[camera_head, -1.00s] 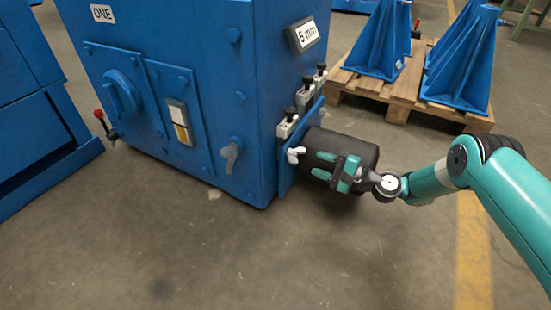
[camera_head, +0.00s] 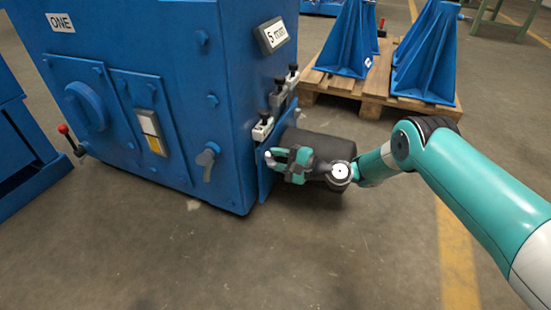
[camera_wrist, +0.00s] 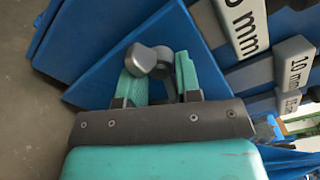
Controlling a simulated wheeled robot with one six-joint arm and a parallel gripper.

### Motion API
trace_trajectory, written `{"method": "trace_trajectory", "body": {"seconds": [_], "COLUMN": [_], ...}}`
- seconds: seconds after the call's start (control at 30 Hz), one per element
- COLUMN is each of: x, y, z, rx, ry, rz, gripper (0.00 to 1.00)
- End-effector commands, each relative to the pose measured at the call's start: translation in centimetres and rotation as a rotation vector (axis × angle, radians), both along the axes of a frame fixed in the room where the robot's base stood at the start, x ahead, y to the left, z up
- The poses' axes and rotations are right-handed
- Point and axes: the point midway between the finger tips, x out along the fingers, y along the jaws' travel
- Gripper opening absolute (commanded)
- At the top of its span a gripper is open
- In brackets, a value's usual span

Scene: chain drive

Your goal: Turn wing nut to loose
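The pale grey wing nut (camera_head: 269,158) sits on the blue side plate of the machine, low beside the dark cylinder. In the wrist view the wing nut (camera_wrist: 148,60) shows two rounded wings at the fingertips. My gripper (camera_head: 284,160) is at the wing nut, in front of the cylinder. In the wrist view my gripper (camera_wrist: 157,72) has its teal fingers apart, one on each side of the nut. The left wing overlaps the left fingertip in the picture. I cannot tell whether either finger touches the nut.
The blue machine (camera_head: 130,45) fills the left. Its front carries a grey lever (camera_head: 207,160). Several black-knobbed clamps (camera_head: 263,127) are above the nut. The dark cylinder (camera_head: 325,147) is right behind my gripper. A pallet (camera_head: 375,88) stands behind; the front floor is clear.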

Motion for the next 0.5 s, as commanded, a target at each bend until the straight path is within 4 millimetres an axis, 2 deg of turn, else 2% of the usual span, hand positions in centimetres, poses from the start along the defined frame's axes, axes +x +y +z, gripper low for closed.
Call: {"method": "trace_trajectory", "body": {"seconds": [0.5], "x": [-0.08], "y": [0.27], "z": [0.09], "rx": [0.0], "ry": [-0.007], "rz": [0.003], "gripper": [0.07]}}
